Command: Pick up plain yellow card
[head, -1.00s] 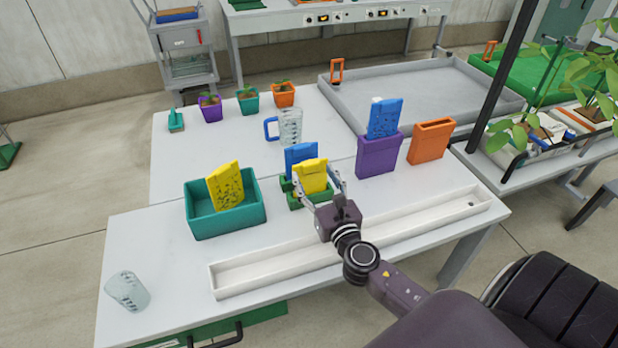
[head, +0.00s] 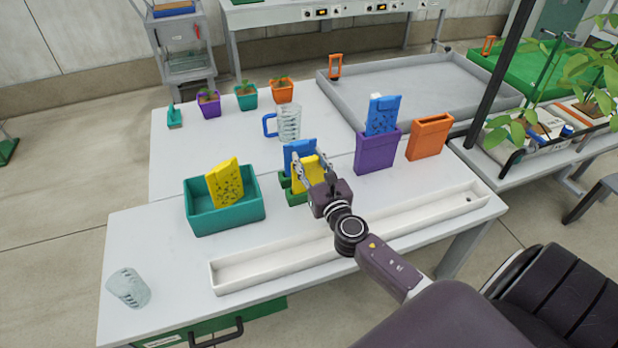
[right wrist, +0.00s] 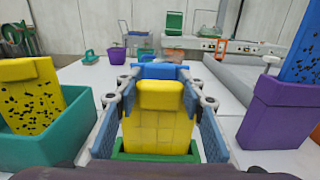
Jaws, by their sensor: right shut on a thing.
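The plain yellow card (head: 306,175) stands upright in a green holder (head: 295,198) in the middle of the table. My right gripper (head: 312,172) is shut on the card, one finger on each side; in the right wrist view the card (right wrist: 160,118) fills the space between the blue pads, above the green holder (right wrist: 155,156). A plain blue card (head: 299,155) stands just behind it. A speckled yellow card (head: 226,183) leans in a teal bin (head: 226,217) to the left. My left gripper is not in view.
A purple holder (head: 376,153) with a speckled blue card (head: 382,115) and an orange holder (head: 430,138) stand to the right. A jug (head: 288,122) is behind. A long white trough (head: 300,265) lies in front.

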